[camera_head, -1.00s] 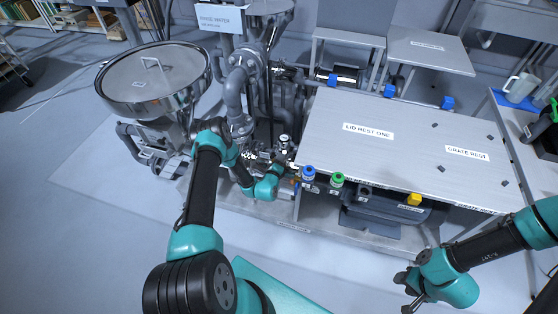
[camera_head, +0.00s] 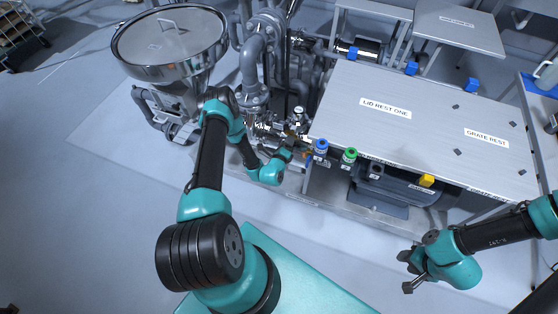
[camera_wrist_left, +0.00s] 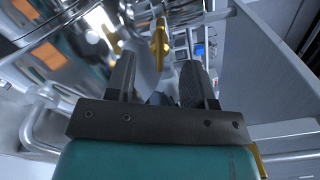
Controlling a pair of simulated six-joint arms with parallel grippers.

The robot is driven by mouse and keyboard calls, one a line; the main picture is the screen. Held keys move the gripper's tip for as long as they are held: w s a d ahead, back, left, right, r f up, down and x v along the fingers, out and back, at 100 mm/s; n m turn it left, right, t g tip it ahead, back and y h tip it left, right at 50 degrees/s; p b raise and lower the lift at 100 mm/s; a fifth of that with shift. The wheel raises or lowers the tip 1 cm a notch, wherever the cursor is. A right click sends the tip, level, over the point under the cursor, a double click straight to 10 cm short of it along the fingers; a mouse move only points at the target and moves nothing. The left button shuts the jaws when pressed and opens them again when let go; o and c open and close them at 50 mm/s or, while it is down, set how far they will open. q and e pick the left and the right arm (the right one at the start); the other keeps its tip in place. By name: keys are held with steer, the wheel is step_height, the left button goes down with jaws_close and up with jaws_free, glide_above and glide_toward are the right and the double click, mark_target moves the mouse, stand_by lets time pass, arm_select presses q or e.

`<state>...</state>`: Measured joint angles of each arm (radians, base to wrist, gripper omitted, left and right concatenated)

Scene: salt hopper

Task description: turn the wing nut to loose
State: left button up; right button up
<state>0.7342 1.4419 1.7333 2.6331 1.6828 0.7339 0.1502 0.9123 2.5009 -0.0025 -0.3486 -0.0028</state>
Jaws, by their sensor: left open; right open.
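A brass-coloured part that looks like the wing nut (camera_wrist_left: 159,43) stands just ahead of my left gripper (camera_wrist_left: 158,85) in the left wrist view. It lies beyond the two dark fingertips, between their lines, and does not appear to be gripped. My left gripper is open. In the head view my left gripper (camera_head: 298,148) is among the pipework left of the table, small and partly hidden, and I cannot make out the wing nut clearly there. My right gripper (camera_head: 409,274) is open and empty over the floor at lower right.
The hopper with its round lid (camera_head: 170,42) stands at upper left, beside grey pipes (camera_head: 253,65). A metal table (camera_head: 425,120) fills the right, with a blue knob (camera_head: 320,147) and a green knob (camera_head: 349,156) at its near edge. The floor in front is clear.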

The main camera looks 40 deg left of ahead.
arm_select(q)
steer(key=v, duration=1)
steer(key=shift+s, duration=0.3)
